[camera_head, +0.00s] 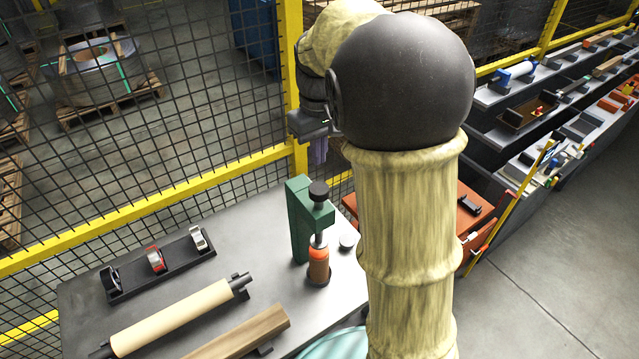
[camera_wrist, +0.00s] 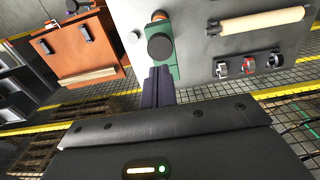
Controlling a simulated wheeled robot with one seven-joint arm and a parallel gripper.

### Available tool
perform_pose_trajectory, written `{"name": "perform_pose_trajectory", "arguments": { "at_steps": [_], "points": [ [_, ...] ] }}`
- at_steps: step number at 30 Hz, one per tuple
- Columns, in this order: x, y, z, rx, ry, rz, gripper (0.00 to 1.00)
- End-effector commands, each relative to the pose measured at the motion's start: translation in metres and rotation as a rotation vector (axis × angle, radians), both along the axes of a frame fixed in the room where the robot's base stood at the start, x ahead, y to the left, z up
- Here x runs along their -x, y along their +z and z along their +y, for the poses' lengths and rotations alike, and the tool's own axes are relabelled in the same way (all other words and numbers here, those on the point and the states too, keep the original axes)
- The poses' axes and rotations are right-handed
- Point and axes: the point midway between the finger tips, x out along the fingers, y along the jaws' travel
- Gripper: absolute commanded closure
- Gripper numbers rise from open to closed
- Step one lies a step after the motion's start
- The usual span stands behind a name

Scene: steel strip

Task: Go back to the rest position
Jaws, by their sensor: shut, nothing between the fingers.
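My gripper (camera_head: 318,152) is raised near the yellow mesh fence, behind and above the green press in the head view, apart from the table. Its purple fingers (camera_wrist: 158,86) are together and empty in the wrist view. My arm hides part of the table's right side. The green press (camera_head: 299,222) has a dark knob and a plunger over an orange cylinder (camera_head: 319,262). The press also shows in the wrist view (camera_wrist: 174,66), beyond the fingers.
The grey table (camera_head: 247,233) carries a cream roll (camera_head: 170,318), a wooden bar (camera_head: 240,335) and a black rack (camera_head: 160,271) with three ring-shaped pieces. The yellow fence rail (camera_head: 150,196) runs behind it. An orange bench (camera_wrist: 92,52) and stepped shelves stand on the head view's right.

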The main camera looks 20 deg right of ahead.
Motion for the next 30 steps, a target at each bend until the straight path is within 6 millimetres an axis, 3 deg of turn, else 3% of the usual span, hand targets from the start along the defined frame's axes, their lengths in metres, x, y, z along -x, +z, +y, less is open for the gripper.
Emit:
{"name": "perform_pose_trajectory", "arguments": {
  "at_steps": [11,21,30],
  "points": [
    [0.007,-0.009,-0.002,-0.003,-0.022,-0.010,1.00],
    [0.070,-0.068,-0.005,-0.019,-0.184,-0.113,1.00],
    [0.121,-0.102,-0.002,-0.030,-0.278,-0.193,1.00]
  ]
}}
